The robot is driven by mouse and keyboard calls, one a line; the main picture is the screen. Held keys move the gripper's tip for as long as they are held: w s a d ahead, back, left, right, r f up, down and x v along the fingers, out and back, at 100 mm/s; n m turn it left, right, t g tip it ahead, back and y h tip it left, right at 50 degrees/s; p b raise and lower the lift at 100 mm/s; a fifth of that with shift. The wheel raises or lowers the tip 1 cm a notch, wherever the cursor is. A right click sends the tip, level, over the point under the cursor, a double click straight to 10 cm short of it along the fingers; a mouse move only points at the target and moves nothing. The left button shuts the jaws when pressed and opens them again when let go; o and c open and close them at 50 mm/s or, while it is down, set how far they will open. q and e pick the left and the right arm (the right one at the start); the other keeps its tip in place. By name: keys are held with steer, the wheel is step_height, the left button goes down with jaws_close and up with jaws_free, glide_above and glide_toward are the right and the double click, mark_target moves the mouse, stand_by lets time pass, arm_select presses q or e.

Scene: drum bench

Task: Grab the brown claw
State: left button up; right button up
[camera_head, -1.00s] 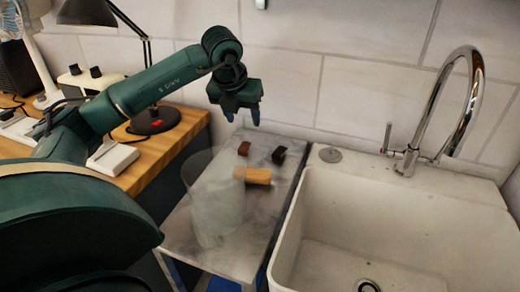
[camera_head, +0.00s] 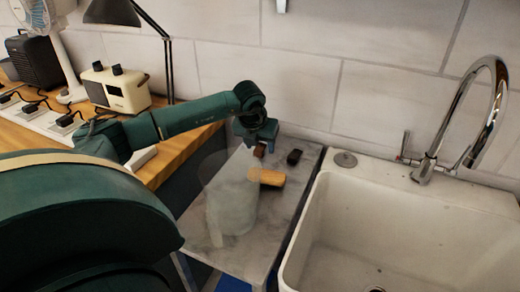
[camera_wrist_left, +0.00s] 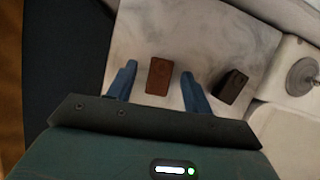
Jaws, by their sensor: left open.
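The brown claw looks like a small reddish-brown block (camera_head: 258,151) on the marble side table (camera_head: 272,214). In the left wrist view the brown block (camera_wrist_left: 159,76) lies between the two blue fingers. My left gripper (camera_head: 258,144) is open and points down over the block, with a finger on each side and a visible gap to each. I cannot tell how far above the tabletop the fingertips are. A similar dark, nearly black block (camera_head: 294,157) sits just to the right, outside the right finger; it also shows in the left wrist view (camera_wrist_left: 231,87). My right gripper is not in view.
A tan cylindrical piece (camera_head: 271,177) lies in front of the blocks. A tall translucent container (camera_head: 231,205) stands at the table's front left. A white sink (camera_head: 440,200) with a chrome tap (camera_head: 490,110) is on the right. A wooden bench with a cream radio (camera_head: 117,89) is left.

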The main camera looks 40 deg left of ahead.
arm_select(q)
steer(key=shift+f, duration=0.1)
steer(key=c, duration=1.1)
